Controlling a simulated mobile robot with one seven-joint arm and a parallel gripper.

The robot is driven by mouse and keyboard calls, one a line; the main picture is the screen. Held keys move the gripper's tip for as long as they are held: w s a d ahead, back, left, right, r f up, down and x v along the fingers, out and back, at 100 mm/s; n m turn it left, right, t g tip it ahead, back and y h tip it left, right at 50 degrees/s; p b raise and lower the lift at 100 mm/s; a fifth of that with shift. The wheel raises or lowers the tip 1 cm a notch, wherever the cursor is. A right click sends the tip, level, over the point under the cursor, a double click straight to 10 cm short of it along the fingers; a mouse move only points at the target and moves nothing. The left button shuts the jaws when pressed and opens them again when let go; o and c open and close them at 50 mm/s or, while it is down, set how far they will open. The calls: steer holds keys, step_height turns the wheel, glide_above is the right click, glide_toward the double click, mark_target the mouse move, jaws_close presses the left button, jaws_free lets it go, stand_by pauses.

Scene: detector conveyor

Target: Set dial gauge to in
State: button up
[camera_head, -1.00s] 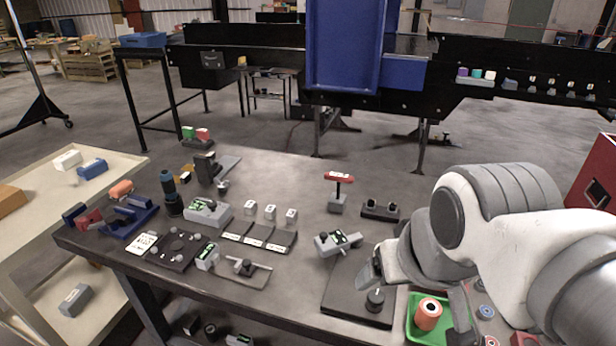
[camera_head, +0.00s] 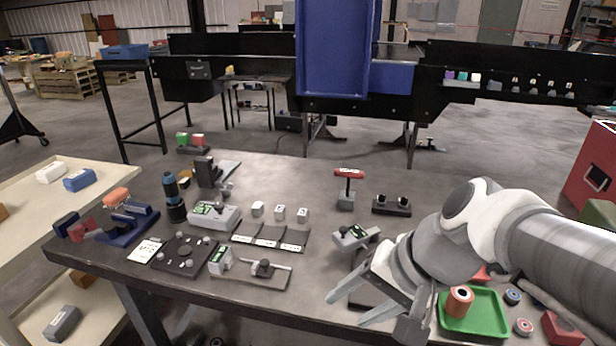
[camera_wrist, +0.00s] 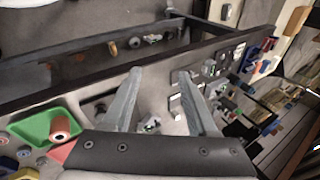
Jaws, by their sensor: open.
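A grey gauge-like unit with a green display (camera_head: 352,236) stands near the table's front right, just beyond my gripper (camera_head: 347,310). I cannot read its display or tell its setting. The dark plate under it is mostly covered by my gripper, and its round black knob is hidden. My gripper is open and empty, its fingers pointing left over the front edge. In the wrist view my gripper (camera_wrist: 158,72) shows two spread fingers, with a small grey-and-green unit (camera_wrist: 150,125) seen between them, apart from both. Another grey unit with a green display (camera_head: 212,214) stands at left centre.
A green tray (camera_head: 482,329) with an orange roll (camera_head: 459,301) lies right of my gripper. A slide fixture (camera_head: 262,270) is to the left. The table between is clear.

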steer(key=w+a+f+m+y+b, duration=0.1)
steer(key=w+f+m+y+b, duration=0.1)
steer(key=w+f+m+b, duration=0.3)
steer(key=m+t+b, duration=0.9)
steer(key=m+t, duration=0.4)
steer(key=m, duration=0.8)
glide_toward(346, 231)
steer(key=shift+y, duration=0.3)
steer(key=v, duration=0.6)
steer(key=shift+d+f, duration=0.1)
steer(key=shift+d, duration=0.15)
steer(key=shift+w+a+r+p, duration=0.1)
steer(key=shift+w+r+p, duration=0.15)
steer(key=shift+p, duration=0.25)
steer(key=p+x, duration=0.2)
steer(key=shift+w+a+p, duration=0.1)
steer(key=shift+p, duration=0.25)
steer(key=x, duration=0.9)
steer(key=b+x, duration=0.1)
steer(key=x, duration=0.4)
steer(key=shift+w+a+f, duration=0.15)
steer(key=shift+w+f, duration=0.15)
jaws_close()
